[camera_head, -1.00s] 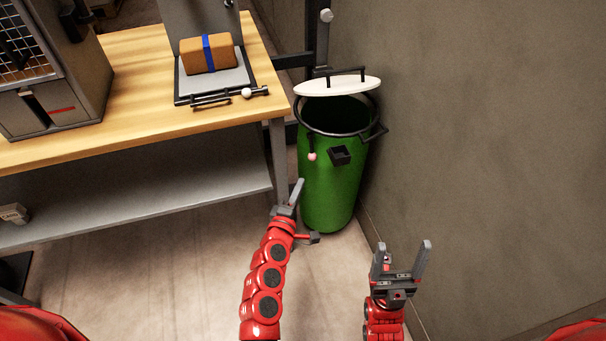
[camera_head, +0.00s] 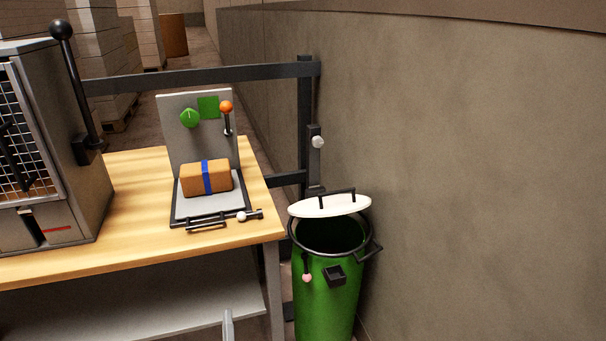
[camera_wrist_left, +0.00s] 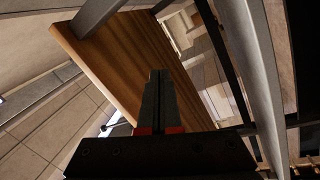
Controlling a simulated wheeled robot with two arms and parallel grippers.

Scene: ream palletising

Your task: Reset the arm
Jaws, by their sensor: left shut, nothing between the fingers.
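My left gripper (camera_head: 228,326) shows only as a grey fingertip at the bottom edge of the head view, in front of the lower shelf. In the left wrist view its fingers (camera_wrist_left: 159,85) are together with nothing between them. The rest of the left arm is out of the head view. My right gripper is not in view.
The wooden table (camera_head: 140,250) bears a caged machine (camera_head: 75,190) and a grey stand (camera_head: 200,150) with a brown, blue-banded package (camera_head: 193,178). A green bin (camera_head: 325,300) with a raised white lid (camera_head: 335,206) stands between table and wall (camera_head: 480,180).

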